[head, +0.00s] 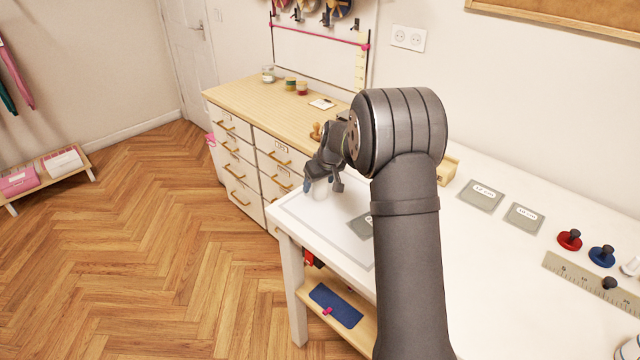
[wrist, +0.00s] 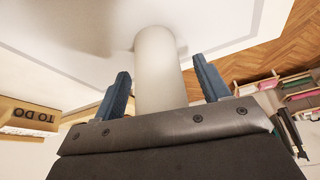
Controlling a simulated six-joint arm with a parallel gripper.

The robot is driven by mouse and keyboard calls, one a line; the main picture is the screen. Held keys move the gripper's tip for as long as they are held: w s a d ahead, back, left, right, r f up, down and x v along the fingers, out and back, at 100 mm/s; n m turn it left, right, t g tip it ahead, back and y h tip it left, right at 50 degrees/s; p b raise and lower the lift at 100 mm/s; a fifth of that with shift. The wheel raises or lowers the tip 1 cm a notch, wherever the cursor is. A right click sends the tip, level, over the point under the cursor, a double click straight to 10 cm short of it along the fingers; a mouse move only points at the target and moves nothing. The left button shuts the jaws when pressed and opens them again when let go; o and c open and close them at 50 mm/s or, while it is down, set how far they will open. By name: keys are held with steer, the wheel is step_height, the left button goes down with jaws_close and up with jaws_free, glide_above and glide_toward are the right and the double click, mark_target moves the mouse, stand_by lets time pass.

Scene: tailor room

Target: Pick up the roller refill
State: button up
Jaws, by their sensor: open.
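The roller refill looks like a pale, plain cylinder. In the wrist view the roller refill (wrist: 158,70) stands between the two blue fingers of my gripper (wrist: 165,85), with a gap visible on each side. In the head view the roller refill (head: 320,188) shows as a small whitish shape under my gripper (head: 322,187), at the far left end of the white table (head: 470,250). My gripper is open around it. My own wrist and arm hide part of this area in the head view.
Grey labelled plates (head: 481,195), red (head: 569,240) and blue (head: 602,255) knobbed pieces and a ruler (head: 590,280) lie farther right on the table. A wooden-topped drawer cabinet (head: 243,95) stands behind. The table's left edge is close to my gripper.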

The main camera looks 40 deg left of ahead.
steer(key=shift+r, duration=0.1)
steer(key=c, duration=1.1)
steer(key=shift+r, duration=0.1)
